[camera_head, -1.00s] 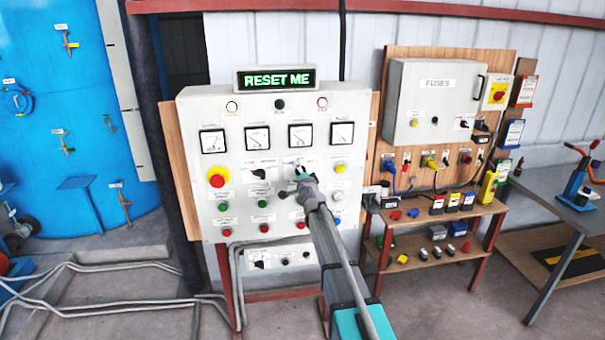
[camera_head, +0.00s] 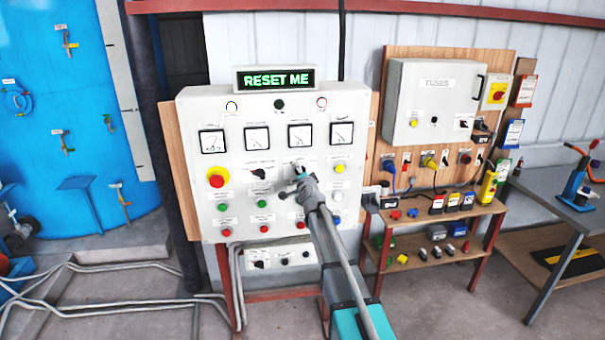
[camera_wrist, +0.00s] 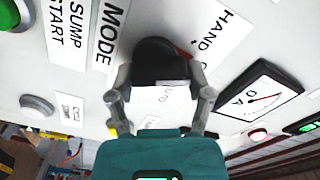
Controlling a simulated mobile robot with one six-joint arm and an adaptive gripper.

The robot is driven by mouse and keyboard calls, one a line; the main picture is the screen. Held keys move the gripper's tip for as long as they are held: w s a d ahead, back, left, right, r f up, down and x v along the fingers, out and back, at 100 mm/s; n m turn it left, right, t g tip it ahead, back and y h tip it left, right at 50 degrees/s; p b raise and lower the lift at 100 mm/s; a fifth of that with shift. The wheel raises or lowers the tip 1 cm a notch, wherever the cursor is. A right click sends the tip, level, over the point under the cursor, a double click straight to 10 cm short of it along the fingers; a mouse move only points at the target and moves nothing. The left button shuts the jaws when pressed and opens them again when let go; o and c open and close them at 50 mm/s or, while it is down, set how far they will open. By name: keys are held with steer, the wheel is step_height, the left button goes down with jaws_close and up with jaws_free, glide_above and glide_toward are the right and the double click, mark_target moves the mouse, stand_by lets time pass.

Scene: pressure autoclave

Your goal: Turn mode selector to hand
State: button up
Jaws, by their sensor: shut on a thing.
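The mode selector is a black knob (camera_wrist: 156,58) on the pale panel, between the MODE label (camera_wrist: 109,32) and the HAND label (camera_wrist: 212,32) in the wrist view. A small red mark shows at its edge on the side toward HAND. The AUTO label is partly hidden below the knob. My gripper (camera_wrist: 160,80) is shut on the knob, one finger on each side. In the head view my gripper (camera_head: 299,182) covers the knob at the panel's middle right.
The control panel (camera_head: 192,120) carries gauges, buttons and a display (camera_head: 275,78) reading RESET ME. Other controls sit close around my gripper, such as a black switch (camera_head: 259,174) to its left. A fuse box (camera_head: 440,95) and a tool shelf stand to the right.

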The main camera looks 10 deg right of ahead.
steer(key=n, duration=0.4)
steer(key=shift+w+a+r+n, duration=0.1)
steer(key=shift+w+r+n, duration=0.1)
steer(key=shift+n, duration=0.1)
steer(key=o, duration=1.1)
steer(key=shift+w+f, duration=0.1)
steer(key=shift+f, duration=0.05)
steer(key=shift+o, duration=0.2)
steer(key=shift+s, duration=0.2)
steer(key=s, duration=1.2)
